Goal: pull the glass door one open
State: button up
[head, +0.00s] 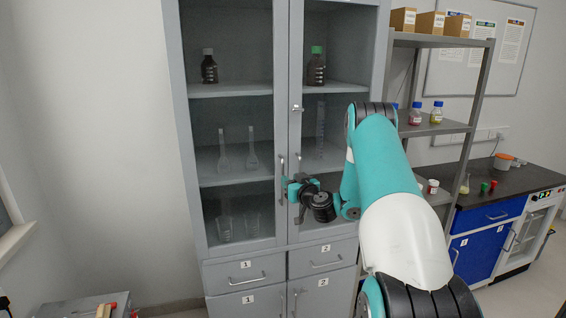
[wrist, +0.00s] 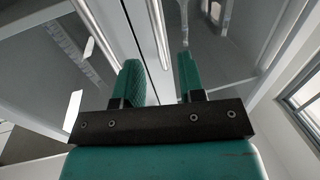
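The tall grey cabinet has two glass doors side by side, both shut. The left glass door (head: 232,130) stands above the drawer marked 1; the right glass door (head: 322,120) is above the drawer marked 2. A slim metal handle (head: 281,165) is on the left door's inner edge. The right door's handle (head: 298,163) is close beside it. My gripper (head: 287,190) is at the lower ends of these handles. In the wrist view its two teal fingers (wrist: 161,82) are apart, with a light vertical bar between them. Contact with a handle cannot be told.
Bottles and flasks stand on the shelves behind the glass. Drawers (head: 245,274) with handles sit below the doors. An open shelf rack (head: 440,127) and a dark-topped bench (head: 510,185) stand to the right.

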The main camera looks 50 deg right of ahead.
aim_at(283, 173)
jog(key=p+x, duration=0.3)
jog(key=x, duration=0.2)
jog(key=shift+w+d+r, duration=0.1)
jog(key=shift+w+r, duration=0.05)
jog(key=shift+w+d, duration=0.2)
jog(key=shift+w, duration=0.25)
grip_shut()
